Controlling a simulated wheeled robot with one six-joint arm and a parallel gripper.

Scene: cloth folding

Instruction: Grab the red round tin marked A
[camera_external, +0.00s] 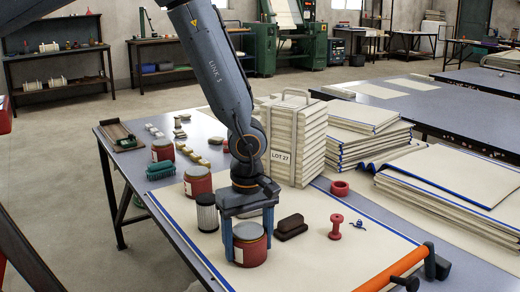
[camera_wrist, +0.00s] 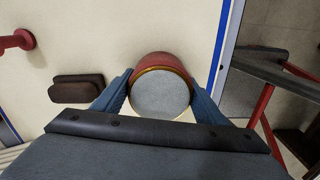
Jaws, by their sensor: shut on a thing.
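A red round tin (camera_external: 250,253) with a grey lid, gold rim and pale label stands upright at the near left part of the cream cloth (camera_external: 330,262). I cannot read a letter on its label. My gripper (camera_external: 249,238) points down from above, with its blue fingers closed on both sides of this tin. In the wrist view the tin's lid (camera_wrist: 160,94) sits between the two fingers. I cannot tell whether the tin touches the cloth or is slightly raised. Two more red tins (camera_external: 197,182) and (camera_external: 162,151) stand farther back on the left, apart from my gripper.
Dark brown blocks (camera_external: 291,226), a red spool (camera_external: 336,227) and a red ring (camera_external: 340,188) lie to the right. A strapped stack marked LOT 27 (camera_external: 296,140) stands behind. An orange roller (camera_external: 395,270) lies in front.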

